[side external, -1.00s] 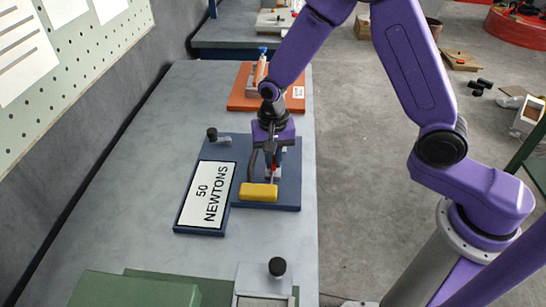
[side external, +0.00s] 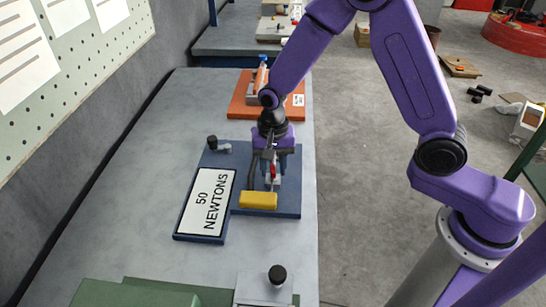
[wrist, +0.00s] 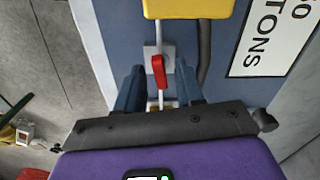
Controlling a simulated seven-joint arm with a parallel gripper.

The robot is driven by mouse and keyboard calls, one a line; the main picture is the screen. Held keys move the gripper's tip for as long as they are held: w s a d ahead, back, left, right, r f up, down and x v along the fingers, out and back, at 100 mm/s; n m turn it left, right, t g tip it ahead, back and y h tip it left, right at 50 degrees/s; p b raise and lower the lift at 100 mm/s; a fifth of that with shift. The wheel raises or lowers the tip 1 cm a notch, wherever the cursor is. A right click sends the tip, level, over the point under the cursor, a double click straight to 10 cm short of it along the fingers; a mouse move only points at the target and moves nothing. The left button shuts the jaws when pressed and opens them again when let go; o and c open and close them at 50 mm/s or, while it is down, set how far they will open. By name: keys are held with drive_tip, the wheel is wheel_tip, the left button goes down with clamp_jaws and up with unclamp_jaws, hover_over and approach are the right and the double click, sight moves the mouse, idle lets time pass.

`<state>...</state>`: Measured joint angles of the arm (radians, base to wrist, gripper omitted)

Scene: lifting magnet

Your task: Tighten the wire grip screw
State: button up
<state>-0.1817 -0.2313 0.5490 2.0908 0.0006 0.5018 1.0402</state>
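A small red lever-like piece (wrist: 157,70), which looks like the grip screw's handle, stands on a pale metal fitting in the wrist view. It also shows as a red spot in the side view (side external: 273,171). The fitting sits on a blue base board (side external: 290,205). My gripper (wrist: 158,88) is open, with one dark blue finger on each side of the red piece. I cannot tell whether either finger touches it. A yellow block (side external: 258,200) is at the near end of the fixture, and a dark cable or tube (wrist: 205,50) runs beside it.
A "50 NEWTONS" sign (side external: 207,204) lies left of the fixture. A small black-knobbed part (side external: 213,143) is at the board's far left. An orange board (side external: 240,107) is behind, and green boxes (side external: 135,294) are in front. The bench's left side is clear.

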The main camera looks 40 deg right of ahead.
sight(274, 169)
wheel_tip(274, 169, up, 17)
drive_tip(key=shift+r, duration=0.2)
idle(0.4)
drive_tip(key=shift+s, duration=0.1)
drive_tip(key=s+d+f+n, duration=0.1)
drive_tip(key=s+d+n, duration=0.2)
drive_tip(key=s+n, duration=0.3)
drive_tip(key=s+d+f+n, duration=0.1)
drive_tip(key=s+d+n, duration=0.3)
drive_tip(key=s+n, duration=0.3)
drive_tip(key=s+d+f+n, duration=0.1)
drive_tip(key=s+d+n, duration=0.2)
drive_tip(key=s, duration=1)
drive_tip(key=n, duration=0.3)
drive_tip(key=shift+s+d+f+n, duration=0.15)
drive_tip(key=shift+s+f+n, duration=0.15)
drive_tip(key=shift+n, duration=0.1)
